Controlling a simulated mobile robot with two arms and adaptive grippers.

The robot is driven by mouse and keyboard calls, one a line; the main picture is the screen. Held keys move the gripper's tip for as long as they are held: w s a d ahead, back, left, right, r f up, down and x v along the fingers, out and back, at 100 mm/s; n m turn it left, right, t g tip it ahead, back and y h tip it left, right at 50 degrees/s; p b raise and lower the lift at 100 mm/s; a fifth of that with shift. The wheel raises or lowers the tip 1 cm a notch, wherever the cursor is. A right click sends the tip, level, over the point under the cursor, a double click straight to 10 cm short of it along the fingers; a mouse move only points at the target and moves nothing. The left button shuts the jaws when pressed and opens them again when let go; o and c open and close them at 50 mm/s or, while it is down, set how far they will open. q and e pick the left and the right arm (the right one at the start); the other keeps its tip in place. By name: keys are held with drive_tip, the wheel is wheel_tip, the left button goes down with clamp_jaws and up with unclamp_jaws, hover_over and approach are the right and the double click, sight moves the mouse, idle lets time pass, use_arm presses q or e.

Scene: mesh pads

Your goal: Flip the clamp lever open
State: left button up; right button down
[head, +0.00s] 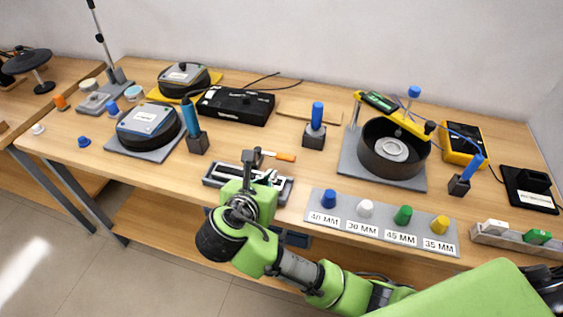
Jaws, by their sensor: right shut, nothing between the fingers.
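My right gripper (252,178) reaches in from the lower right and is over a grey channel-shaped fixture (213,178) at the table's front middle. Its fingers are shut with nothing between them. The gripper and wrist cover the middle of the fixture. I cannot tell whether the fingers touch it. No clamp lever shows clearly; a small dark part with an orange-handled tool (284,157) lies just behind the fixture. At the right, a yellow arm (408,121) spans a dark round pot (395,160) on a grey plate. My left gripper is not in view.
A grey board (330,231) with coloured knobs and size labels lies right of the fixture. Blue-topped posts (315,125) stand behind and to the right. Round grey-topped devices (147,122) and a black box (236,105) sit at the left and back. Bare wood lies left of the fixture.

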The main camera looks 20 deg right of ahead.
sight(280, 175)
drive_tip(key=shift+w+d+f, duration=0.25)
drive_tip(key=shift+w, duration=0.05)
drive_tip(key=x, duration=0.8)
drive_tip(key=shift+f, duration=0.1)
drive_tip(key=shift+w+d+f, duration=0.25)
drive_tip(key=shift+w+d, duration=0.05)
drive_tip(key=shift+w, duration=0.15)
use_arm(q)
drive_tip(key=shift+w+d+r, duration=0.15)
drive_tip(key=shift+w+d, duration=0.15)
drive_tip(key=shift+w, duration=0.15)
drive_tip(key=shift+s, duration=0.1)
use_arm(e)
drive_tip(key=shift+w, duration=0.1)
